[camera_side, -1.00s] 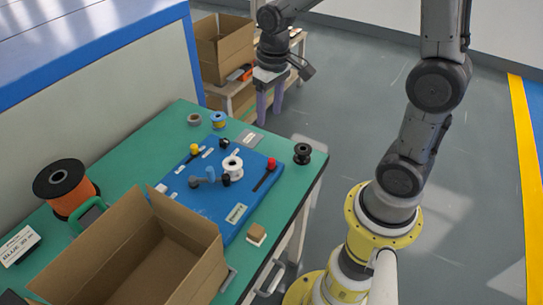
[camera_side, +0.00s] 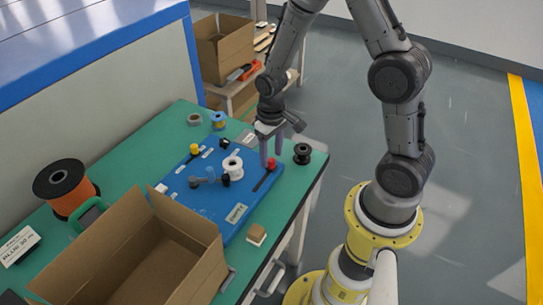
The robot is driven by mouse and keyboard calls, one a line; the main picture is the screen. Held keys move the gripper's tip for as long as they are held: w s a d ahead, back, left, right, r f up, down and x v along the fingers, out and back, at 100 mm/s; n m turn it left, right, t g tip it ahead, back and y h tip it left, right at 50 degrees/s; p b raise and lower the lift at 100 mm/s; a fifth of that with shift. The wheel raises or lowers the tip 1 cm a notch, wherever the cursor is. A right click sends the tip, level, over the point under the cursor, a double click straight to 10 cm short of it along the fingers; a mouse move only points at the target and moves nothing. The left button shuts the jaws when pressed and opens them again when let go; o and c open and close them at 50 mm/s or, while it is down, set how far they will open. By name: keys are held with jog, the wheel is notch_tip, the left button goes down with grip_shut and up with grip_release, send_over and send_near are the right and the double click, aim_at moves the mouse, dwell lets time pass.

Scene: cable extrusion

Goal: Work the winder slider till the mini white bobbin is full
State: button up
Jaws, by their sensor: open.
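The white bobbin (camera_side: 232,166) sits on the blue winder board (camera_side: 215,212), right of the board's middle. I cannot tell how much cable is on it. A red knob (camera_side: 271,163) stands at the far end of a dark slot on the right of the board; it looks like the slider. A yellow knob (camera_side: 194,149) and small black knobs are also on the board. My gripper (camera_side: 271,160) points down, open, with its purple fingers at the red knob. I cannot tell whether they touch it.
An open cardboard box (camera_side: 150,255) fills the near side of the green table (camera_side: 178,118). A large black spool with orange cable (camera_side: 66,187) stands at the left. A small black spool (camera_side: 302,153) stands close to the gripper, near the table's right edge.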

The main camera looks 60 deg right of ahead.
jog(key=shift+f, duration=0.75)
grip_shut()
dwell(0.9)
